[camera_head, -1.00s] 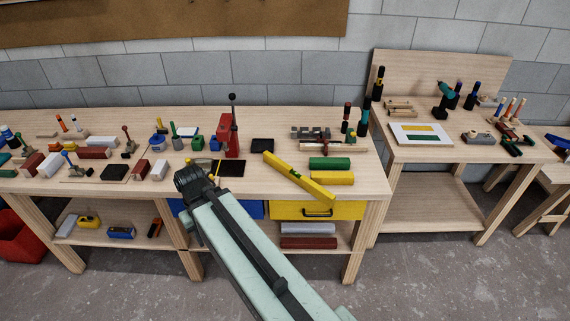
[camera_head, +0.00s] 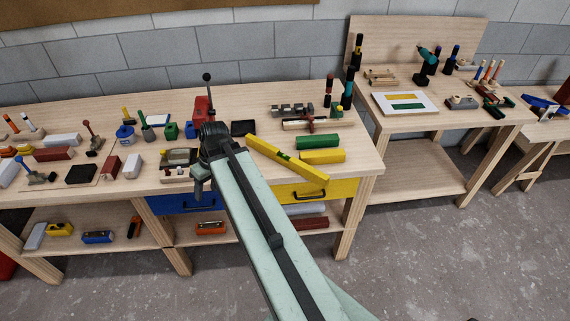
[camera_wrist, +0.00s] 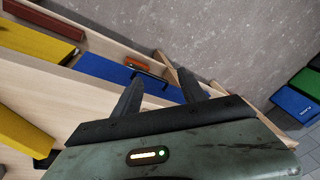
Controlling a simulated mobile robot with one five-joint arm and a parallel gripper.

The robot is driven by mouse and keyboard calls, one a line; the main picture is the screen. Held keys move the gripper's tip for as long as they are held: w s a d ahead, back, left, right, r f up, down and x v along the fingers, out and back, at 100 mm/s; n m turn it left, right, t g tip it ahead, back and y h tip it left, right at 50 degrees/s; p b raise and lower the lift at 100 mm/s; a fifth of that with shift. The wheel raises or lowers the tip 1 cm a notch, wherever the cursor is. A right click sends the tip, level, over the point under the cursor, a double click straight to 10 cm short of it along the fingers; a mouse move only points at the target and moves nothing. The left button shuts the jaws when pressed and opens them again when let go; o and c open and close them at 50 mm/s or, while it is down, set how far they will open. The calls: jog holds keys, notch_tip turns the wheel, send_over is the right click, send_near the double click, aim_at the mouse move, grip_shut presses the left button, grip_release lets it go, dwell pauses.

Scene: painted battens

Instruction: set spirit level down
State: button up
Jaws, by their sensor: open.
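The yellow spirit level (camera_head: 288,161) lies slantwise on the wooden bench top (camera_head: 352,168), its right end near the front edge. A yellow bar (camera_wrist: 24,138) at the lower left of the wrist view looks like part of it. My gripper (camera_wrist: 163,82) is open and empty, its two dark fingers apart in front of the blue drawer (camera_wrist: 125,76). In the head view my wrist is left of the level and apart from it; the fingertips are mostly hidden there.
A green block (camera_head: 318,142) and a yellow block (camera_head: 322,156) lie just behind the level. The yellow drawer (camera_head: 335,190) is below its right end. Several tools and blocks crowd the bench on the left. A second bench (camera_head: 425,140) stands at the right.

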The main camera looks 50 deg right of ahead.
jog(key=s+d+f+t+b, duration=0.2)
jog(key=d+t, duration=0.1)
jog(key=d, duration=1.2)
jog(key=t+h+b, duration=0.2)
jog(key=t+b, duration=0.1)
jog(key=t, duration=0.1)
send_near(287, 156)
jog(key=x, duration=0.4)
jog(key=shift+w+d+r, duration=0.1)
jog(key=shift+d, duration=0.1)
jog(key=b+x, duration=0.2)
jog(key=x, duration=0.1)
jog(key=b+x, duration=0.3)
jog(key=x, duration=0.1)
jog(key=shift+a+f, duration=0.15)
jog(key=shift+f, duration=0.25)
jog(key=shift+w+f+b, duration=0.15)
jog(key=shift+w+b, duration=0.15)
grip_shut()
